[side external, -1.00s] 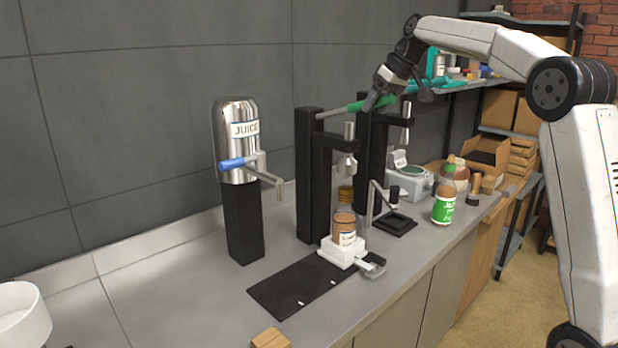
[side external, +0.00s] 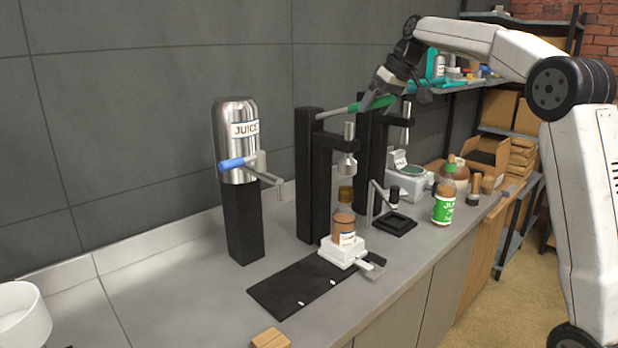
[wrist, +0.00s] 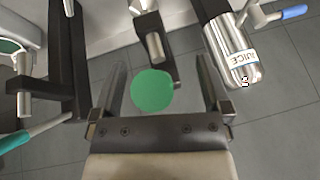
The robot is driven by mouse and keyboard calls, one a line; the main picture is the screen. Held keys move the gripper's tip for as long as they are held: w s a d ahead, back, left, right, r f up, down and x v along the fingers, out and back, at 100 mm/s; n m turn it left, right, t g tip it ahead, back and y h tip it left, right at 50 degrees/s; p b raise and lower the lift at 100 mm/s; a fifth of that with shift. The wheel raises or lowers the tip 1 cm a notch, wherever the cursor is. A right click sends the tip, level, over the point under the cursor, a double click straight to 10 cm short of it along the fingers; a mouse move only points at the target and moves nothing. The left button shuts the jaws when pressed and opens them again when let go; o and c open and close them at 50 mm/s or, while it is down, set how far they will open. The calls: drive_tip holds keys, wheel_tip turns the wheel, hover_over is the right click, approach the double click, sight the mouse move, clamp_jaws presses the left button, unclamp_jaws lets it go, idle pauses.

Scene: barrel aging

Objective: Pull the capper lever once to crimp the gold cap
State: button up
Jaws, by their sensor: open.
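The capper is a black column (side external: 310,190) with a metal crimping head (side external: 347,165) on a short arm. Its lever has a green handle (side external: 357,106) and slants up to the right. A bottle of brown liquid (side external: 344,230) with a gold cap (side external: 345,193) stands upright below the head, with a gap between. My gripper (side external: 374,99) is open at the outer end of the green handle. In the wrist view, the handle's round green end (wrist: 152,91) lies between the two spread fingers, and neither finger clearly touches it.
A second black press (side external: 370,160) with a teal-handled lever (side external: 421,83) stands close behind. A juice dispenser (side external: 238,140) stands left. The bottle's white holder (side external: 342,252) sits on a black plate (side external: 285,283). A green-labelled bottle (side external: 443,208) stands right.

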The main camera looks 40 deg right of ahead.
drive_tip(key=shift+s+r, duration=0.1)
drive_tip(key=shift+s, duration=0.15)
idle(0.3)
drive_tip(key=shift+s+r, duration=0.1)
drive_tip(key=shift+s, duration=0.2)
drive_tip(key=shift+w, duration=0.1)
drive_tip(key=shift+w+f, duration=0.2)
drive_tip(key=shift+w, duration=0.3)
drive_tip(key=shift+r, duration=0.2)
idle(0.5)
drive_tip(key=shift+r, duration=0.15)
drive_tip(key=shift+f, duration=0.35)
drive_tip(key=shift+a, duration=0.3)
idle(0.6)
